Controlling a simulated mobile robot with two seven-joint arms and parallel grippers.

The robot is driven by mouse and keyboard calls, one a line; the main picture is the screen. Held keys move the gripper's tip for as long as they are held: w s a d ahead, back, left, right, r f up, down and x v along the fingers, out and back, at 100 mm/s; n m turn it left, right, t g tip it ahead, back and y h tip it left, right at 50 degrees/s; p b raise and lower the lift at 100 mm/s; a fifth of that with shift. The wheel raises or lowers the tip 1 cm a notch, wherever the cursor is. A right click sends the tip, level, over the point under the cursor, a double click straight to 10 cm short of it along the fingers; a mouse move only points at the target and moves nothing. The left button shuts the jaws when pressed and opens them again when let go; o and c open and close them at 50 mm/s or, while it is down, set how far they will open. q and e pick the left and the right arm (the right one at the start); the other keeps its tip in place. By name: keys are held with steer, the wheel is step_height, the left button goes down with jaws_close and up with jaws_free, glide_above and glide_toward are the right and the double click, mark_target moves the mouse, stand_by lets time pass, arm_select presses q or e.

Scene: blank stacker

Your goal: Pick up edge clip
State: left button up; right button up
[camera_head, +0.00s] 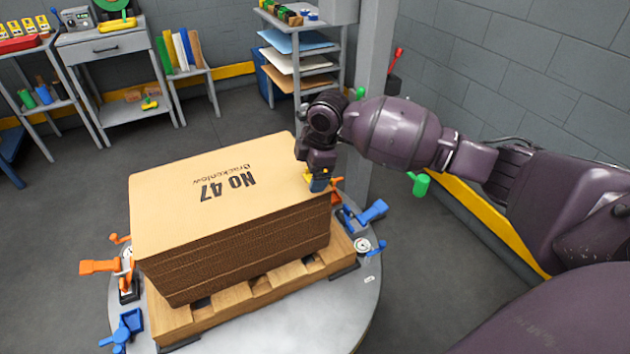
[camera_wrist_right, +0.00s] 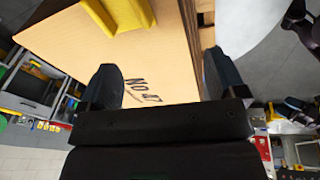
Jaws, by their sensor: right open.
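A stack of brown cardboard blanks (camera_head: 165,215) marked "No 47" sits on a wooden pallet on a round grey table. My right gripper (camera_head: 318,180) is at the stack's right edge, pointing down. In the right wrist view its two dark fingers (camera_wrist_right: 163,75) are spread wide, with only the cardboard showing between them. A yellow piece (camera_wrist_right: 122,14), which looks like the edge clip, lies over the board just beyond the fingertips, partly cut off by the frame. In the head view only a small yellow bit (camera_head: 309,177) shows beside the fingers. My left gripper is not in view.
Orange clamps (camera_head: 98,267) stand left of the pallet (camera_head: 255,288), blue ones (camera_head: 372,211) at right and a blue one (camera_head: 122,328) at front left. A grey post (camera_head: 372,60) rises behind my right arm. Shelves and benches line the back wall; the floor at left is clear.

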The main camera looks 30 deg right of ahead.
steer(key=w+d+r+n+g+h+b, duration=0.1)
steer(key=w+d+r+n+g+b, duration=0.15)
steer(key=w+d+r, duration=0.2)
steer(key=shift+m, duration=0.35)
steer(key=f, duration=0.2)
steer(key=s+f+b, duration=0.1)
steer(key=f, duration=0.1)
steer(key=shift+d+f+b, duration=0.1)
steer(key=shift+f+b, duration=0.05)
steer(key=shift+b, duration=0.15)
steer(key=shift+w+f, duration=0.1)
steer(key=shift+f, duration=0.25)
step_height(320, 180, down, 4)
steer(key=shift+f+b, duration=0.15)
steer(key=shift+b, duration=0.7)
steer(key=shift+f, duration=0.35)
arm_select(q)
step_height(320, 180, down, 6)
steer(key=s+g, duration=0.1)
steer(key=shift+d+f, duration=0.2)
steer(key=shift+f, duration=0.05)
arm_select(e)
steer(key=shift+r, duration=0.2)
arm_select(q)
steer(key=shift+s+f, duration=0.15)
arm_select(e)
steer(key=c, duration=1)
